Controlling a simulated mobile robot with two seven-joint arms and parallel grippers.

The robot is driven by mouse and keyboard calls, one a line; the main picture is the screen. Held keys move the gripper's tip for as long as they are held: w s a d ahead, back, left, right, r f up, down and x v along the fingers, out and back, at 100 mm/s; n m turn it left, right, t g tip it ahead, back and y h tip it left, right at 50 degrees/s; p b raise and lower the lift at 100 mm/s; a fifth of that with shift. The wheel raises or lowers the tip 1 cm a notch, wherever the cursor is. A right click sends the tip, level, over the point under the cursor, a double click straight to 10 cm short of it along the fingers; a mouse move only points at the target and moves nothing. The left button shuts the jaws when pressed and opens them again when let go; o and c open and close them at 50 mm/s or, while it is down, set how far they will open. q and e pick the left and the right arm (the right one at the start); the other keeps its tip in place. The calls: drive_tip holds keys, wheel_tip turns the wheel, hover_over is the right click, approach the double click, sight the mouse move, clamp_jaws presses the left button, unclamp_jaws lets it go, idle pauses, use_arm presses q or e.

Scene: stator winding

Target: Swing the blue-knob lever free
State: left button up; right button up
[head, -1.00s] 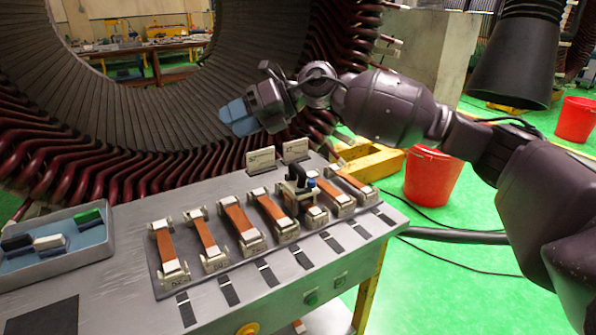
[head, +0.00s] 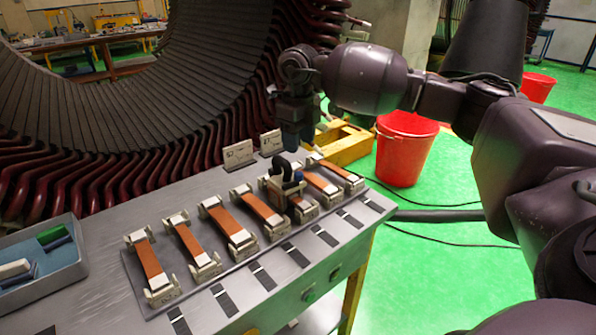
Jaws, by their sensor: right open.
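A row of several orange-brown strips in metal holders sits on the grey bench (head: 90,290). Toward the right of the row, a dark clamp-like fixture (head: 283,185) stands over one strip, and a small blue knob (head: 298,176) shows on it. The lever arm itself is too small to make out clearly. My right gripper (head: 293,144) is open and points down just behind and above the fixture, apart from the knob as far as I can tell. Its fingertips are dark and partly hard to separate from the background. My left gripper is not in view.
Two small upright plates (head: 238,155) stand behind the row. A blue-grey tray (head: 70,268) with small blocks lies at the left. The large stator (head: 95,115) rises behind the bench. A red bucket (head: 404,150) stands on the green floor.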

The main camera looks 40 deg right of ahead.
sight(299, 173)
wheel_tip(299, 173, down, 9)
idle(0.4)
drive_tip(key=shift+c, duration=0.5)
